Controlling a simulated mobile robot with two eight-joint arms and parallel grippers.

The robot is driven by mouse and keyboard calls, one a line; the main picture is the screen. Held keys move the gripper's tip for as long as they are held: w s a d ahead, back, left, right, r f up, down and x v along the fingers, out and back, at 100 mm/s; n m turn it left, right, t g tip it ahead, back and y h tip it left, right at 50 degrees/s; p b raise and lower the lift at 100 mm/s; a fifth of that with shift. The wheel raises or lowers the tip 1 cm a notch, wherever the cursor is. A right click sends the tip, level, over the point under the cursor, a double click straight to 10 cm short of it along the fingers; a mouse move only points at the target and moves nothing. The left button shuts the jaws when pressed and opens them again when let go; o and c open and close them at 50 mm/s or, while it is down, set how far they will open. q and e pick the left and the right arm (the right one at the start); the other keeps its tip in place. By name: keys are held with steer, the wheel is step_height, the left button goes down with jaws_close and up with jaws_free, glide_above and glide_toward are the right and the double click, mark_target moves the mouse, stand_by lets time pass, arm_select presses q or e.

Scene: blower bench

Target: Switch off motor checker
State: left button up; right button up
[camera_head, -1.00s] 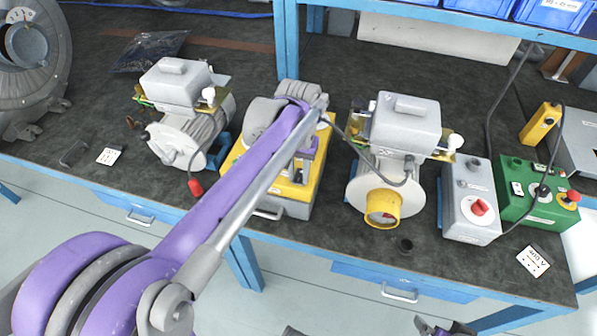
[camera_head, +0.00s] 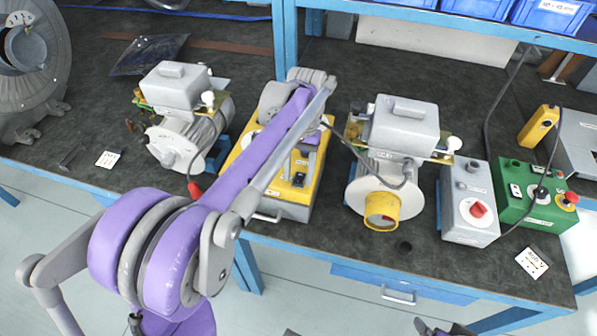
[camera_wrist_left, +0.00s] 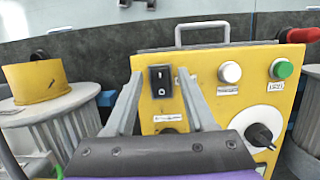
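The motor checker, a yellow-topped box with grey sides (camera_head: 243,163), stands at the front of the bench, partly behind my left arm. Its sloped yellow panel (camera_wrist_left: 207,98) fills the middle of the left wrist view. The black rocker switch (camera_wrist_left: 161,81) sits at the panel's upper left; it also shows in the head view (camera_head: 299,179). My left gripper (camera_wrist_left: 160,76) is open, its two fingers apart on either side of the switch, with nothing between them held. I cannot tell whether the fingertips touch the panel. My right gripper (camera_head: 440,329) is cut off at the bottom edge.
The panel also has a white button (camera_wrist_left: 230,72), a green button (camera_wrist_left: 282,69) and a black knob (camera_wrist_left: 260,135). Motors (camera_head: 187,138) and (camera_head: 385,190) flank the box. A grey box with a red knob (camera_head: 470,212) and a green control box (camera_head: 525,192) stand right.

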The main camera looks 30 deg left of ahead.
mark_target(302, 174)
arm_select(q)
steer(key=shift+r, duration=0.15)
steer(key=p+v, duration=0.1)
steer(key=v, duration=0.9)
steer(key=shift+r, duration=0.3)
steer(key=s+d+f+m+t+p, duration=0.1)
steer(key=s+d+f+t+p, duration=0.1)
steer(key=s, duration=0.7)
steer(key=s+d+f+m+t+p, duration=0.1)
steer(key=s+d+f+t+p, duration=0.2)
steer(key=s+f, duration=0.6)
steer(key=d+t, duration=0.2)
steer(key=t, duration=0.1)
steer(key=shift+m+y, duration=0.3)
steer(key=shift+m, duration=0.1)
steer(key=shift+d, duration=0.1)
